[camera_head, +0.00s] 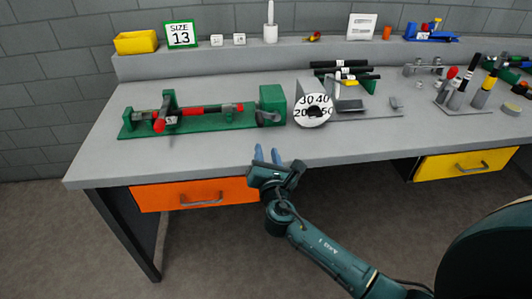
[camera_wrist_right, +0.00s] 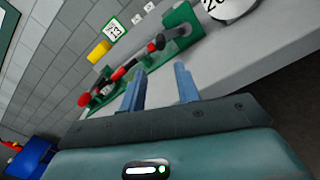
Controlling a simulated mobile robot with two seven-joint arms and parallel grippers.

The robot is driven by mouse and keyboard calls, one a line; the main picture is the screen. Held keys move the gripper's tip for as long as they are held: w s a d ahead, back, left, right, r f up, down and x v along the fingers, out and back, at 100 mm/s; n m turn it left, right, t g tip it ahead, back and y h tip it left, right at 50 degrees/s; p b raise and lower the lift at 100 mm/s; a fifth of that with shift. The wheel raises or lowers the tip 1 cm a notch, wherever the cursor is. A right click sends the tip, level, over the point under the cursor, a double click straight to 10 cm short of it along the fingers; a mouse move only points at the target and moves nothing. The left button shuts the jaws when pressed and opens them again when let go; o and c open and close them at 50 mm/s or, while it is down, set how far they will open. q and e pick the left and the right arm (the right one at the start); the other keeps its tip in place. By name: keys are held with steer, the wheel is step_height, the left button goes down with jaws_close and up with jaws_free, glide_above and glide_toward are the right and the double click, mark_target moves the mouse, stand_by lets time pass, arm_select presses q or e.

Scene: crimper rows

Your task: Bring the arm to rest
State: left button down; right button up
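My right gripper (camera_head: 266,150) is at the front edge of the grey workbench (camera_head: 215,158), above the right part of the orange drawer. Its two blue fingers point toward the bench and stand apart with nothing between them. The gap also shows in the right wrist view (camera_wrist_right: 160,72). The gripper looks clear of the green crimper (camera_head: 190,124), which has a red-and-black rod and a red-knobbed lever. My right arm (camera_head: 335,262) reaches in from the lower right. My left gripper is not in view.
A white numbered dial (camera_head: 313,110) stands right of the crimper. An orange drawer (camera_head: 165,196) and a yellow drawer (camera_head: 460,164) are under the bench. The back shelf holds a yellow bin (camera_head: 136,42) and a "SIZE 13" sign (camera_head: 181,35). The bench front is mostly clear.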

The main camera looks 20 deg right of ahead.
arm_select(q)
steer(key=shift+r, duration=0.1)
